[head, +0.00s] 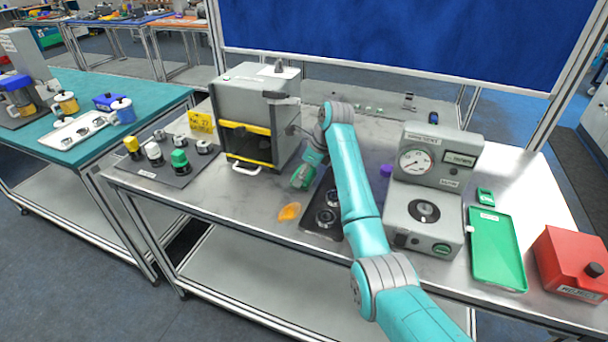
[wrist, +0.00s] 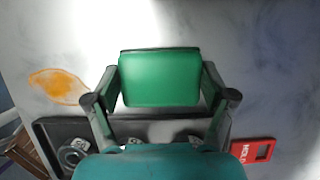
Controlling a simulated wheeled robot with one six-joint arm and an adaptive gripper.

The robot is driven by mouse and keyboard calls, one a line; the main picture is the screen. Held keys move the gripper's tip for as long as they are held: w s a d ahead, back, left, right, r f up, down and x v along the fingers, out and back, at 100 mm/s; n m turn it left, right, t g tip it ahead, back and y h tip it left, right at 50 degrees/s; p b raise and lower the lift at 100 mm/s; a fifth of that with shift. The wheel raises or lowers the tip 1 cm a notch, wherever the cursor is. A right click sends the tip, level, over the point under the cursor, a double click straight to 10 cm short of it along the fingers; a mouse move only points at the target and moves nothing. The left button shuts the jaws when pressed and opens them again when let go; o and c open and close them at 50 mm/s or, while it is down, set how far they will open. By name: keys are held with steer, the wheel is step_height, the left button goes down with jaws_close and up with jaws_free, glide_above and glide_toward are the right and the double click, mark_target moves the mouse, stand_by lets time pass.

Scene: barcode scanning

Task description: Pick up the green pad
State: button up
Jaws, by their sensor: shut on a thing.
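The green pad (wrist: 160,78) is a rounded green block between the two fingers of my gripper (wrist: 160,95) in the wrist view. The fingers touch its left and right sides, so my gripper is shut on it. In the head view the green pad (head: 303,174) shows at the end of my teal arm, left of the dark tray. I cannot tell exactly how high it is above the table. My gripper (head: 308,165) is partly hidden by the arm in that view.
An orange stain (head: 289,212) marks the table (head: 262,200). A dark tray (head: 312,214) with round parts lies beside my arm. A grey box machine (head: 240,115) stands behind left, a gauge station (head: 425,190) to the right. A red label (wrist: 253,151) shows in the wrist view.

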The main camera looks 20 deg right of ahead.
steer(key=shift+r, duration=0.5)
step_height(320, 180, up, 2)
steer(key=shift+r, duration=0.2)
steer(key=s+a, duration=0.3)
steer(key=a, duration=0.2)
steer(key=s+a, duration=0.2)
steer(key=a, duration=0.3)
steer(key=s+a, duration=0.3)
steer(key=a, duration=0.2)
steer(key=shift+s+a+f, duration=0.1)
steer(key=shift+s+a, duration=0.2)
steer(key=shift+a, duration=0.1)
